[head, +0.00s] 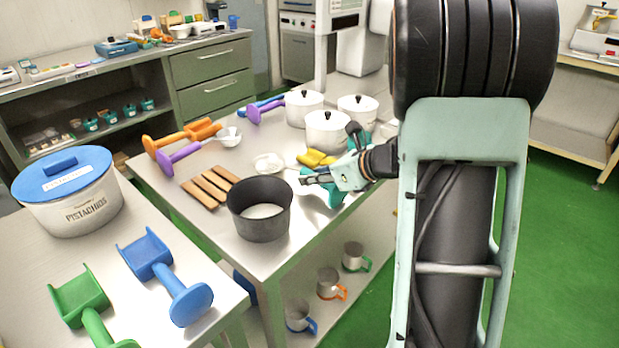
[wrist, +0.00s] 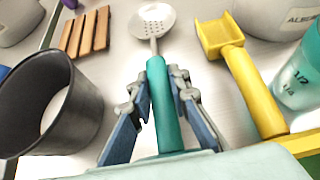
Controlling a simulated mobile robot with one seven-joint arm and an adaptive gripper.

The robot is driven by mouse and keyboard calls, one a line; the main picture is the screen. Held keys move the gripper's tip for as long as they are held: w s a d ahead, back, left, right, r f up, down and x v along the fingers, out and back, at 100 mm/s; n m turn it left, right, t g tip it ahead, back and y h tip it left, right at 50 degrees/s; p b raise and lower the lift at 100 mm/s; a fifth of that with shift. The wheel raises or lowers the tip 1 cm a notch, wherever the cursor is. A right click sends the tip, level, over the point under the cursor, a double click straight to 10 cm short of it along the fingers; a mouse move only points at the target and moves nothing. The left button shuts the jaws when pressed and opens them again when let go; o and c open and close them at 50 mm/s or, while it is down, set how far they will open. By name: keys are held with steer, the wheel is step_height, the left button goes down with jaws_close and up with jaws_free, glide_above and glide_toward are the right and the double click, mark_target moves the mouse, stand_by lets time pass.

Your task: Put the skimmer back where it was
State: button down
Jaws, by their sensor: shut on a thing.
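My gripper (wrist: 158,88) is shut on the teal handle of the skimmer (wrist: 161,115). The skimmer's pale perforated head (wrist: 153,19) points away from my gripper, above the steel table; whether it touches the top I cannot tell. In the head view my gripper (head: 318,180) is over the table's right part, just right of the dark pot (head: 260,226). The pot also shows at the left of the wrist view (wrist: 85,115), with pale contents.
Wooden slats (head: 194,195) lie left of the pot. A yellow scoop (wrist: 240,70) and a teal measuring jug (wrist: 297,85) are right of the skimmer. White lidded pots (head: 327,133) stand behind. Purple (head: 180,153) and orange (head: 165,143) tools lie at the far left.

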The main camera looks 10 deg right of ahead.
steer(key=shift+f+b, duration=0.2)
steer(key=shift+b, duration=0.1)
steer(key=c, duration=1.8)
jaws_free()
steer(key=shift+r, duration=0.15)
steer(key=shift+r+p, duration=0.25)
steer(key=shift+p, duration=0.25)
steer(key=p+v, duration=0.1)
steer(key=v, duration=1.1)
steer(key=shift+f, duration=0.2)
